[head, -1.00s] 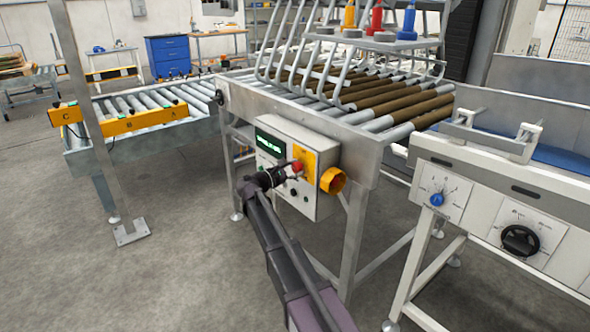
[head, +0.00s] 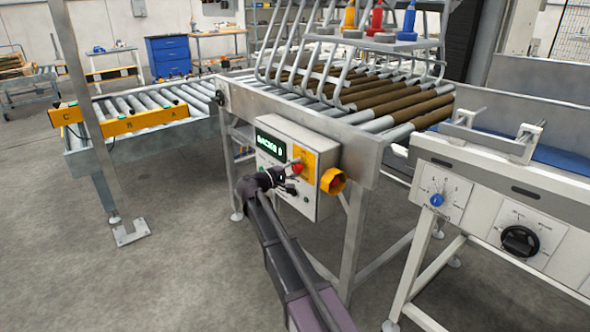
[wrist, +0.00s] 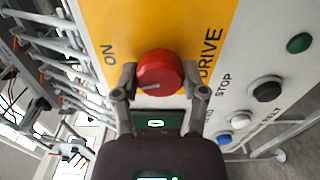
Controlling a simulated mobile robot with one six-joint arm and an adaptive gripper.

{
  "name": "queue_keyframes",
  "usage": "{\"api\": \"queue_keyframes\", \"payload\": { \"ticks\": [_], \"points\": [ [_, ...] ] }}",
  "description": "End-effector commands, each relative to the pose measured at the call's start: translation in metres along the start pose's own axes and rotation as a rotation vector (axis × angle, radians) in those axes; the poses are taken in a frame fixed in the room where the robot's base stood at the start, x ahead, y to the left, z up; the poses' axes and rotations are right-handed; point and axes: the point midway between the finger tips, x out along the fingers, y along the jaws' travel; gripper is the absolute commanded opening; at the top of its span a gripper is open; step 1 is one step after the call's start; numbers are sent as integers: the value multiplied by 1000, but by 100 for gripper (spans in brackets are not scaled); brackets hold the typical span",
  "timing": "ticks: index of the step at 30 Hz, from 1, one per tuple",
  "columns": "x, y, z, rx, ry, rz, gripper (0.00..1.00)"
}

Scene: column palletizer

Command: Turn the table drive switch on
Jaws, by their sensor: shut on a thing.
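The drive switch is a round red knob (wrist: 158,70) on a yellow plate (wrist: 180,22) lettered "ON" and "DRIVE". In the wrist view a small grey mark shows on the lower left of its face. My gripper (wrist: 164,86) is shut on the knob, with one finger on each side. In the head view the red knob (head: 298,168) is partly hidden behind my gripper (head: 291,172). The knob is on the front of a grey control box (head: 318,210) under the roller table (head: 340,125).
A green-lit display (head: 269,144) is on the box; its text is hard to read. Black (wrist: 266,88), green (wrist: 299,43) and blue (wrist: 223,139) buttons are close by. A white conveyor (head: 500,190) stands at right.

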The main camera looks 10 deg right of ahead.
Motion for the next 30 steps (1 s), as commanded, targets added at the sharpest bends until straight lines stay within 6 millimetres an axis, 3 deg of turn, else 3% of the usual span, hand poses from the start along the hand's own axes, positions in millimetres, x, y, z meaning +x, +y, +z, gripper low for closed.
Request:
{"api": "queue_keyframes", "payload": {
  "ticks": [12,29,30],
  "points": [
    [2,1,-1,264,1,3,8],
    [2,1,-1,311,1,3,8],
    [2,1,-1,311,1,3,59]
  ]
}}
